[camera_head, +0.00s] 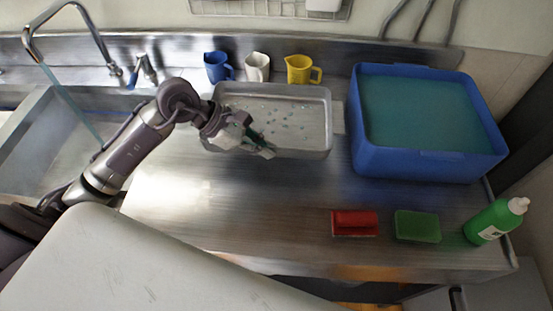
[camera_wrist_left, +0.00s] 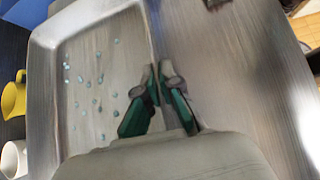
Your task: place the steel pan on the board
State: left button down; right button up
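The steel pan (camera_head: 300,110) is a shallow grey rectangular pan with teal droplets on its bottom, at the back middle of the steel counter. It fills the left of the left wrist view (camera_wrist_left: 95,45). My left gripper (camera_head: 265,148) is at the pan's near wall. In the left wrist view its green-padded fingers (camera_wrist_left: 158,75) straddle the rim, tips close together, and look shut on it. A pale flat piece (camera_head: 338,118), perhaps the board, shows at the pan's right side. I cannot tell whether the pan rests on it. My right gripper is not in view.
A blue tub (camera_head: 430,165) of teal water stands right of the pan. Blue (camera_head: 218,68), white (camera_head: 257,68) and yellow (camera_head: 300,70) mugs stand behind it. A red block (camera_head: 354,223), green sponge (camera_head: 417,227) and green bottle (camera_head: 490,222) are front right. The middle front counter is clear.

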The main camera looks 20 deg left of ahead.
pick_arm(q)
notch_tip(320, 180, down, 3)
jog(key=shift+w+d+f, duration=0.1)
notch_tip(320, 180, down, 3)
jog(key=shift+p, duration=0.45)
jog(key=shift+f, duration=0.3)
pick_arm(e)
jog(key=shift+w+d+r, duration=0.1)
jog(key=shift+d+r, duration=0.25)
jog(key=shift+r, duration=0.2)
pick_arm(q)
jog(key=shift+f, duration=0.15)
jog(key=c, duration=1.3)
grip_release()
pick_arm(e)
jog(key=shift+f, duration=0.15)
